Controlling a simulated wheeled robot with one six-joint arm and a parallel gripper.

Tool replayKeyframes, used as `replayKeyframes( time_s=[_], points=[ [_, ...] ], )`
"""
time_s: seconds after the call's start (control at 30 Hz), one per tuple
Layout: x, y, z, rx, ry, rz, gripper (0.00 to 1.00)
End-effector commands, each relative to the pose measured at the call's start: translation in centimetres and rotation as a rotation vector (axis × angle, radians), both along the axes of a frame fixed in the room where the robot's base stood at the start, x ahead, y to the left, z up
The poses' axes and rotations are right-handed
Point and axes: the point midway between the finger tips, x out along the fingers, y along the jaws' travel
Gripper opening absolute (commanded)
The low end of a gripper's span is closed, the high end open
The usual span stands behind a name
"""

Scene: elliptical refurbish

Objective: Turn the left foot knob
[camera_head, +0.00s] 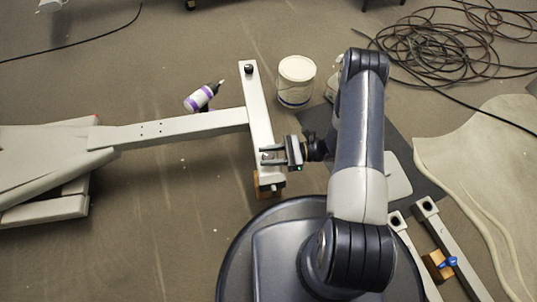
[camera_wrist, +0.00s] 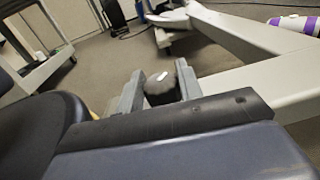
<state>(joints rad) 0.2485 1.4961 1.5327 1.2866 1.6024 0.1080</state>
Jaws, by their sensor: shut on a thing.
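The elliptical's foot bar (camera_head: 261,115) is a light beam lying crosswise at the end of the long frame rail (camera_head: 185,128). One dark foot knob (camera_head: 249,69) stands at its far end, apart from me. My gripper (camera_head: 268,155) is at the bar's near end, its fingers reaching left over the bar. In the wrist view, my gripper (camera_wrist: 160,88) has its two grey fingers on either side of a dark round foot knob (camera_wrist: 160,90) with a white mark on top. It is shut on this knob. The knob's lower part is hidden by the gripper body.
A wooden block (camera_head: 262,189) is under the bar's near end. Coiled black cables (camera_head: 430,50) lie at the upper right. Loose frame parts (camera_head: 452,245) lie at the lower right.

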Motion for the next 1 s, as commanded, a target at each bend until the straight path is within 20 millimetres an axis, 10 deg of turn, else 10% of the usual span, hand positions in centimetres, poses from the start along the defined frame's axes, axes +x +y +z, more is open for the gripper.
replayKeyframes(
  time_s=[1.0],
  points=[
    [0.13,0.04,-0.03,-0.001,0.000,0.563,0.12]
  ],
)
